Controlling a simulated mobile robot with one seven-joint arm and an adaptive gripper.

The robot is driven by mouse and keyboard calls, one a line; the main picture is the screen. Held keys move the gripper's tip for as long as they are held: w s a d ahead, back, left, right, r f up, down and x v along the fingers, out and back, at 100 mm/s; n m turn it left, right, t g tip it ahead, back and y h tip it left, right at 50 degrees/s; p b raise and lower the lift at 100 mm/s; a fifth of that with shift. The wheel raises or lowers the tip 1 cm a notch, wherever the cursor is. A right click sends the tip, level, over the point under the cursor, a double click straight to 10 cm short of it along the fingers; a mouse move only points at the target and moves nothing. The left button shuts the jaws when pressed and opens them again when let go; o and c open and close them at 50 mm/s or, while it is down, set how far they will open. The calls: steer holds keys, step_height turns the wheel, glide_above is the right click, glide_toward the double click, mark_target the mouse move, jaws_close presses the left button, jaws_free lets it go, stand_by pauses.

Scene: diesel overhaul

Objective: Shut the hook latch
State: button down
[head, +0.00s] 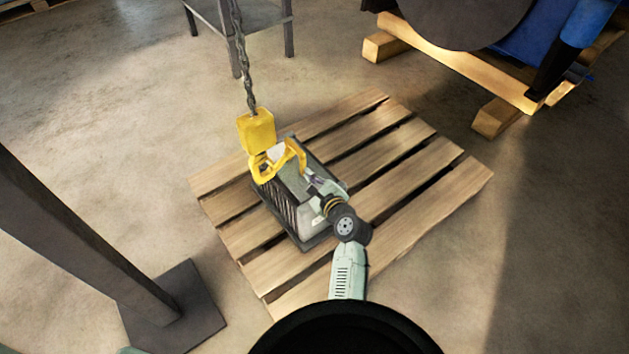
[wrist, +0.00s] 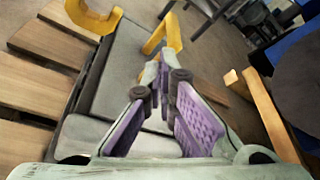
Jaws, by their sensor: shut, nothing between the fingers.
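A yellow hook block (head: 257,132) hangs on a chain just above a dark, finned grey unit. Its yellow hook (head: 264,172) curves low on the left, and a bent yellow arm (head: 299,152), apparently the latch, stands out to the right with a gap between them. In the wrist view the hook's curved end (wrist: 97,16) is at the top left and the bent arm (wrist: 172,34) is at top centre. My gripper (head: 314,184) is shut and empty, its purple-padded fingers (wrist: 160,68) just below the arm. I cannot tell whether they touch it.
The finned unit (head: 309,238) sits on a wooden pallet (head: 404,180), below my gripper. The chain (head: 243,62) rises above the hook. A dark post (head: 85,240) stands at left. A large dark round part and blue machinery on timber (head: 470,68) are at upper right.

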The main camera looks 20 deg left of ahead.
steer(key=a, duration=0.1)
steer(key=w+a+r+p, duration=0.1)
steer(key=a, duration=0.1)
steer(key=w+a+r, duration=0.1)
steer(key=shift+a+p, duration=0.3)
steer(key=shift+p, duration=0.05)
steer(key=shift+a, duration=0.15)
stand_by(0.3)
